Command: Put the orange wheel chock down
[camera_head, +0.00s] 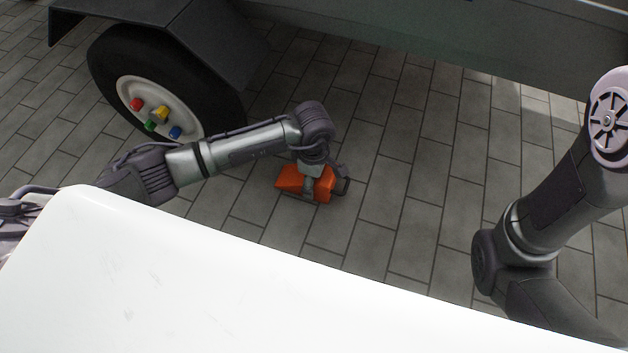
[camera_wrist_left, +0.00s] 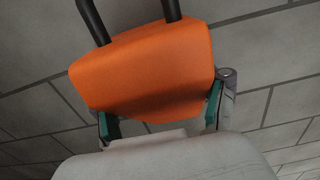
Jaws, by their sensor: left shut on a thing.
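The orange wheel chock (camera_head: 290,178) shows in the head view, low over the tiled floor, to the right of the wheel (camera_head: 165,92). I cannot tell whether it touches the floor. My left gripper (camera_head: 308,186) comes down on it from above and is shut on it. In the left wrist view the chock (camera_wrist_left: 145,65) fills the upper middle, between the two fingers of my left gripper (camera_wrist_left: 162,112). A dark handle (camera_wrist_left: 132,12) sticks out of its far side. My right arm is at the right of the head view, but its gripper is out of sight.
The wheel has a white hub with red, yellow, green and blue nuts and sits under a dark fender (camera_head: 215,40). A grey vehicle body (camera_head: 430,50) runs across the top. The grey tiled floor (camera_head: 410,190) right of the chock is clear.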

